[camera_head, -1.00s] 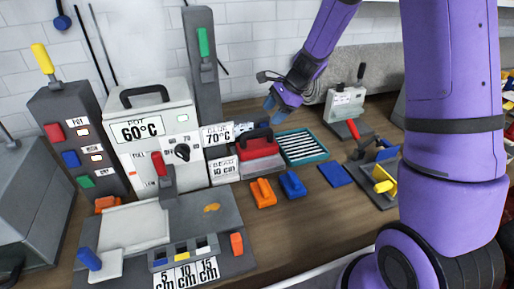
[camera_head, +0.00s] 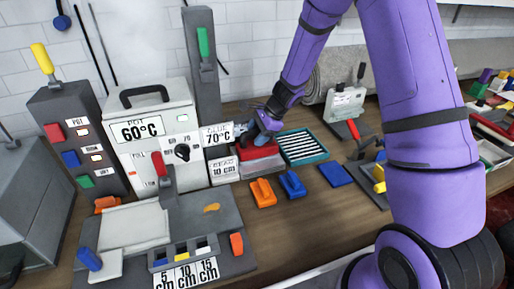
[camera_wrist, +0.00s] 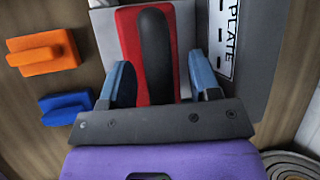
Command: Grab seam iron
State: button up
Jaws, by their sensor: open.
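My gripper (camera_wrist: 163,80) is open, with one blue finger on each side of the handle and gaps to both sides. In the head view my gripper (camera_head: 262,128) is over the iron and hides most of its handle. I cannot tell how far down the fingers reach along the handle.
An orange block (camera_head: 263,192) and a blue block (camera_head: 292,183) lie in front of the iron. A teal tray with striped contents (camera_head: 303,159) is at its right.

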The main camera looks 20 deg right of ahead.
jog(key=shift+c, duration=0.2)
grip_shut()
jog(key=shift+r, duration=0.1)
dwell(1.1)
